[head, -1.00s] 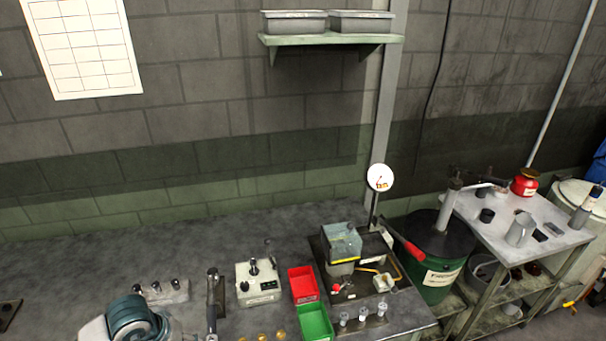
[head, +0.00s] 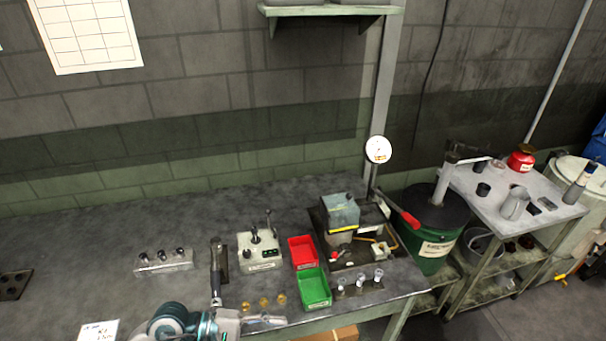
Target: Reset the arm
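One of my arms, likely the left, shows as a teal and grey link at the bottom edge, left of centre, in the head view. A blurred grey part at its right end, likely my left gripper (head: 264,321), lies at the bench's front edge below several small brass pieces (head: 263,302). Its fingers are not clear, and nothing held can be made out. My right gripper is out of view.
A green drum (head: 432,250) and side table (head: 520,190) stand right. The bench's back left is clear.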

